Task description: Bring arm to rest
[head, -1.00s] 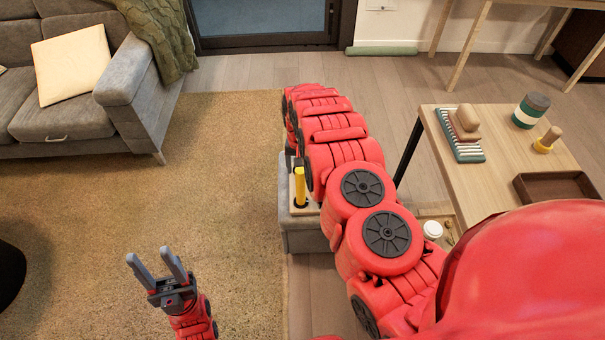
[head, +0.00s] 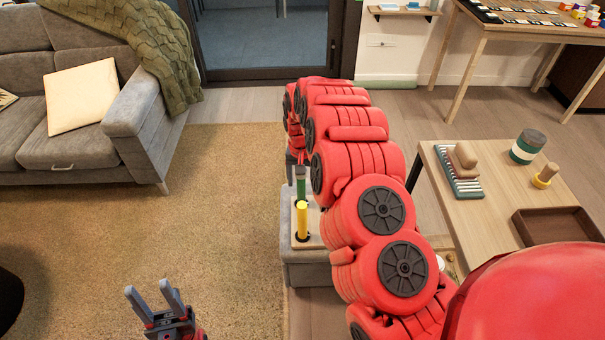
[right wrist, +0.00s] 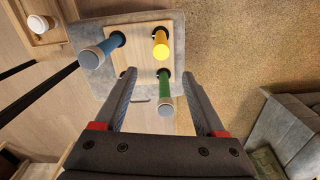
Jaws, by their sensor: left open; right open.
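My right arm (head: 365,200) reaches forward over a grey upholstered stool (head: 291,264). Its gripper is open, and in the right wrist view its fingers (right wrist: 159,80) lie to either side of a green peg (right wrist: 165,98), apart from it. The green peg (head: 300,187) stands upright on a wooden board (head: 314,240), with a yellow peg (head: 302,222) nearer. The yellow peg (right wrist: 160,44) and a blue peg (right wrist: 103,48) also show in the right wrist view. The blue peg is hidden in the head view. My left gripper (head: 153,293) is open and empty above the rug.
A wooden table (head: 490,215) at right carries a brown tray (head: 555,227), a striped cylinder (head: 528,146) and other small items. A white-lidded cup (right wrist: 38,23) is beside the stool. A grey sofa (head: 95,145) stands at left.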

